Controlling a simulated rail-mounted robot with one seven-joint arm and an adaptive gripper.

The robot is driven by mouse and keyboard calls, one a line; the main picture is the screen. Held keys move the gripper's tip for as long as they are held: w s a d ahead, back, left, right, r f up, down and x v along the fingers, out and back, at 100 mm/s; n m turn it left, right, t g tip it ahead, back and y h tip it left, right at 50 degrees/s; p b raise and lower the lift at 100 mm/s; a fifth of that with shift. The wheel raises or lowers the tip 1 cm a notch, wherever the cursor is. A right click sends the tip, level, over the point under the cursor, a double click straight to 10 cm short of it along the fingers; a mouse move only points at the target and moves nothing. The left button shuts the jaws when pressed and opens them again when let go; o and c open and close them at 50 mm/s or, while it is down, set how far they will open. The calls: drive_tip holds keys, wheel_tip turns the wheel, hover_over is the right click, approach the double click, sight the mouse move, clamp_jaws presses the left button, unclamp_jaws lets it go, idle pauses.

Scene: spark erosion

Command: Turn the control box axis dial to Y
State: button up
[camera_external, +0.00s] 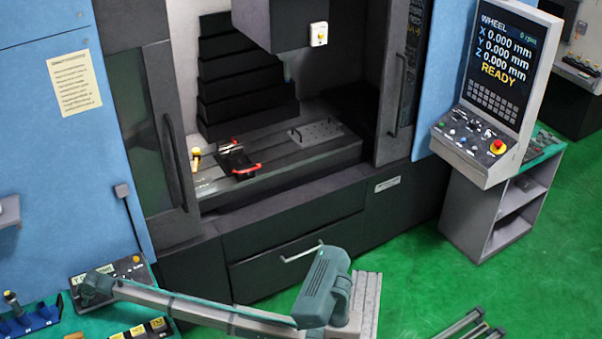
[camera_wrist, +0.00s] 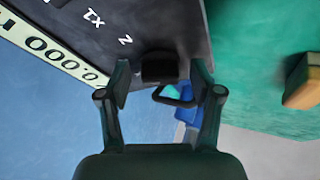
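The control box (camera_external: 128,264) is a dark panel at the lower left in the external view, with a pale display (camera_external: 92,277) and an orange button. The display seems to start with Y, but its small text is hard to read. In the wrist view the control box (camera_wrist: 140,22) appears rotated, with white axis letters including X and Z. A dark knob, apparently the axis dial (camera_wrist: 158,66), sits between my fingertips; its pointer is not clear. My gripper (camera_wrist: 161,72) is open around it, with small gaps visible at both sides. In the external view my gripper (camera_external: 88,292) hides part of the box.
A blue holder (camera_external: 30,318) stands left of the box, and a dark tray with yellow-marked blocks (camera_external: 138,330) lies in front. The machine (camera_external: 195,275) rises behind. A larger console (camera_external: 478,140) stands at the far right. Green floor (camera_external: 420,280) is open right of my arm.

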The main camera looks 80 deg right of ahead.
drive_tip(key=shift+r, duration=0.1)
drive_tip(key=v, duration=1.1)
drive_tip(key=shift+s+r, duration=0.3)
drive_tip(key=shift+a, duration=0.1)
